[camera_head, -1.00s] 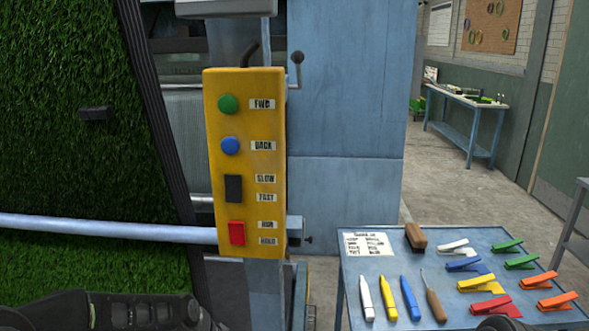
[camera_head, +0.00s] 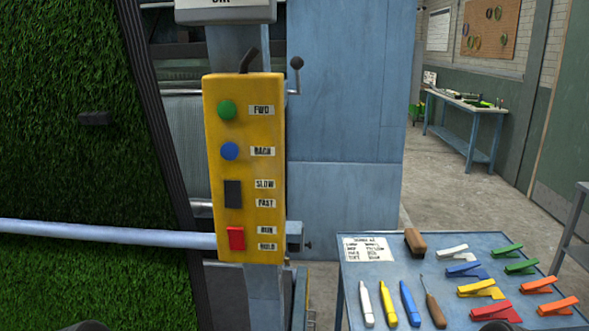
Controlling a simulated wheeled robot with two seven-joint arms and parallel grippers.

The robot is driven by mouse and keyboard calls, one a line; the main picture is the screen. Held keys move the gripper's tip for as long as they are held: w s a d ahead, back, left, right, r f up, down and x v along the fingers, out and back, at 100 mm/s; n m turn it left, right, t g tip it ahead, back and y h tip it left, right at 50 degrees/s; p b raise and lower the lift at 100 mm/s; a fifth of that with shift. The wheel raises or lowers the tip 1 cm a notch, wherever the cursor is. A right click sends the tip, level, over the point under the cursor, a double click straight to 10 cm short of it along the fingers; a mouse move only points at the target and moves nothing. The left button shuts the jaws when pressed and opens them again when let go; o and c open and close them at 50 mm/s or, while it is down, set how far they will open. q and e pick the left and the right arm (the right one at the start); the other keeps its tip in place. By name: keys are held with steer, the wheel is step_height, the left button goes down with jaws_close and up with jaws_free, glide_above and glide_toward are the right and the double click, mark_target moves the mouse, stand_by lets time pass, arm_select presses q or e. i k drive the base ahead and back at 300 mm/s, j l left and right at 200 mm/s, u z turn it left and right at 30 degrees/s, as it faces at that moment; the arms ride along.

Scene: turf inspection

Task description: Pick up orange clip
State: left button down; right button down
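Two orange clips lie at the right side of the blue tool table (camera_head: 384,270). One orange clip (camera_head: 539,285) is behind and the other orange clip (camera_head: 558,306) is nearer the front right corner. Both lie apart from the other clips. Neither gripper is in view; only small dark rounded parts of my arms show at the bottom edge, one at the left and one by the red clip (camera_head: 496,311).
Green clips (camera_head: 508,250), a yellow clip (camera_head: 481,289), a blue clip (camera_head: 467,270) and a white clip (camera_head: 452,252) share the table. Markers (camera_head: 388,304), an awl (camera_head: 433,302) and a brush (camera_head: 415,242) lie left. A yellow control box (camera_head: 244,220) stands left of the table.

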mark_target(560, 308)
steer(key=z, duration=1.6)
steer(key=i+l, duration=0.25)
steer(key=l, duration=0.15)
steer(key=i+l+u, duration=0.1)
steer(key=i+l, duration=0.45)
steer(key=l, duration=0.25)
steer(key=i+l+u, duration=0.1)
steer(key=i+l, duration=0.15)
steer(key=l, duration=0.15)
steer(key=i+l, duration=0.2)
steer(key=l, duration=0.2)
